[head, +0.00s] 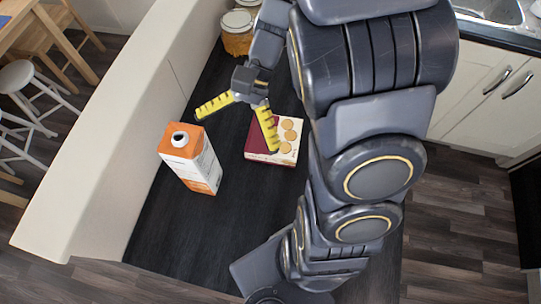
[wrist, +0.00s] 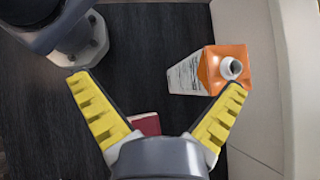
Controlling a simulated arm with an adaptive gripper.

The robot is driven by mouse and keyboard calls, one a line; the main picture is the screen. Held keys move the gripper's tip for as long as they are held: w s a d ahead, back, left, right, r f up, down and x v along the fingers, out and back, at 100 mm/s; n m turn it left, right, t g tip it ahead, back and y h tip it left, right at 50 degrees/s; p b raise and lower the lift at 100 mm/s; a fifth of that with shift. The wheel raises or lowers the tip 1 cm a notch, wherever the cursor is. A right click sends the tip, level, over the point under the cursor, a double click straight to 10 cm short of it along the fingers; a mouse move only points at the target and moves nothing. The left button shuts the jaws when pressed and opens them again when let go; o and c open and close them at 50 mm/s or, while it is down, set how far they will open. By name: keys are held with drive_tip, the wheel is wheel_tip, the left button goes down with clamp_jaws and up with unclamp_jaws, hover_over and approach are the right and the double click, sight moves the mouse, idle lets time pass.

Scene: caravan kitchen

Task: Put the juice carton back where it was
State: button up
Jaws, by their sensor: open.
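The juice carton (head: 193,160) is orange and white with a round spout on top. It stands upright on the dark counter in the head view, near the pale low wall on the left. It also shows in the wrist view (wrist: 212,70), at the upper right, beyond the right fingertip. My gripper (head: 235,127) is open, with its two yellow fingers spread wide and nothing between them. It is above the counter, up and to the right of the carton in the head view, apart from it. In the wrist view the gripper (wrist: 157,80) points over bare counter.
A red and cream biscuit box (head: 265,152) lies below my right finger; a corner of it shows in the wrist view (wrist: 147,124). Jars (head: 237,33) stand at the counter's far end. The pale wall (head: 110,120) edges the left side. The dark counter (head: 180,235) is clear in front.

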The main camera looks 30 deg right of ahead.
drive_tip(key=s+d+r+n+t+h, duration=0.1)
drive_tip(key=s+r+n+t+h, duration=0.1)
drive_tip(key=s+r+n+h, duration=0.4)
drive_tip(key=shift+s+r+n+t+h, duration=0.35)
drive_tip(key=shift+s+n+h, duration=0.85)
drive_tip(key=shift+s+n, duration=1)
drive_tip(key=shift+w, duration=0.25)
